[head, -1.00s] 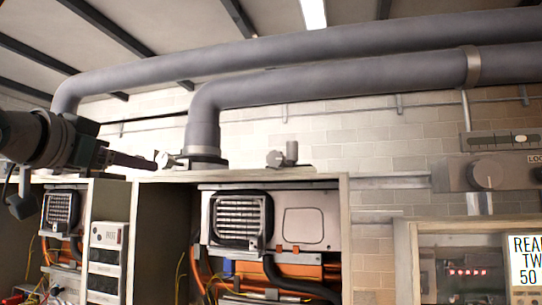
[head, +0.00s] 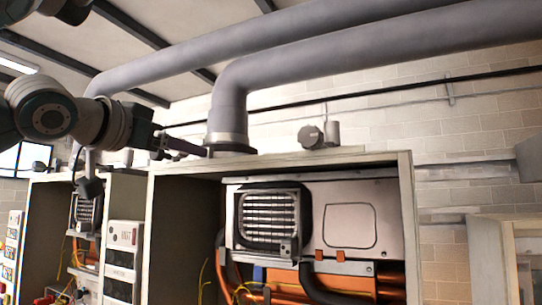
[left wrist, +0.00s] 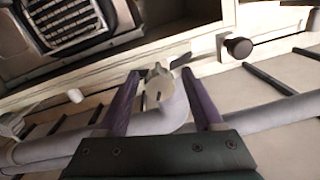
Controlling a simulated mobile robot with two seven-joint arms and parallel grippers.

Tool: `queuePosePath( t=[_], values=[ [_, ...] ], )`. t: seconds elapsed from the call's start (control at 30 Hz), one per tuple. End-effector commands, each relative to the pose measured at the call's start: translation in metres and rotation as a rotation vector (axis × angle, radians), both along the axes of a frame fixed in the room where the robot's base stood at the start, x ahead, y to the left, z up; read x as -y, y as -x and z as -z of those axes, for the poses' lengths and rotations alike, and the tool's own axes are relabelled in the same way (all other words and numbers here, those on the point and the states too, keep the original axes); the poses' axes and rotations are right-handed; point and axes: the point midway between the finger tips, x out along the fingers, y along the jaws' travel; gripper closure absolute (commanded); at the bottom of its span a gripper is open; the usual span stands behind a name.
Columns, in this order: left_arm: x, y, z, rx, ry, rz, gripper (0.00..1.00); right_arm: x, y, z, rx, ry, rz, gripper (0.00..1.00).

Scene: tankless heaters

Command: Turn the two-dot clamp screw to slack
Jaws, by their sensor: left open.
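My left gripper (head: 190,149) reaches in from the left in the head view, with its tips close to the flange at the foot of the near grey flue pipe (head: 228,105). In the left wrist view the gripper (left wrist: 160,73) is open, one purple finger on each side of a small grey clamp screw (left wrist: 157,84) in front of the pipe. I cannot tell whether the fingers touch it. In the head view the gripper hides this screw. I cannot make out any dots, so I cannot confirm which screw it is. My right gripper is out of view.
A grey knob (head: 311,137) with a short stub stands on the cabinet top (head: 370,157), right of the pipe. The open cabinet holds a heater unit (head: 350,225) and orange pipes. A dark round knob (left wrist: 238,48) is right of the fingers in the wrist view.

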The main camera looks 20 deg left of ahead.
Motion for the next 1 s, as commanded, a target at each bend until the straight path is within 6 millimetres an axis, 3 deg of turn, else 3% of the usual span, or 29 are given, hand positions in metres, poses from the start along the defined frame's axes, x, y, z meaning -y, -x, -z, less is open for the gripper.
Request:
queuePosePath(
  t=[0.1, 0.7, 1.0],
  values=[
    [0.0, 0.0, -0.0002, 0.0, 0.0, 0.0, 0.34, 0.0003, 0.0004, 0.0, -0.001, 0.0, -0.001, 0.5],
    [-0.0001, -0.0002, 0.0, 0.0, 0.0, 0.0, 1.0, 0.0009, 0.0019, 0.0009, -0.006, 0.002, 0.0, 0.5],
    [0.0001, -0.0007, 0.0016, -0.005, 0.06, -0.001, 1.0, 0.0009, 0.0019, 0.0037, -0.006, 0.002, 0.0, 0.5]
  ],
)
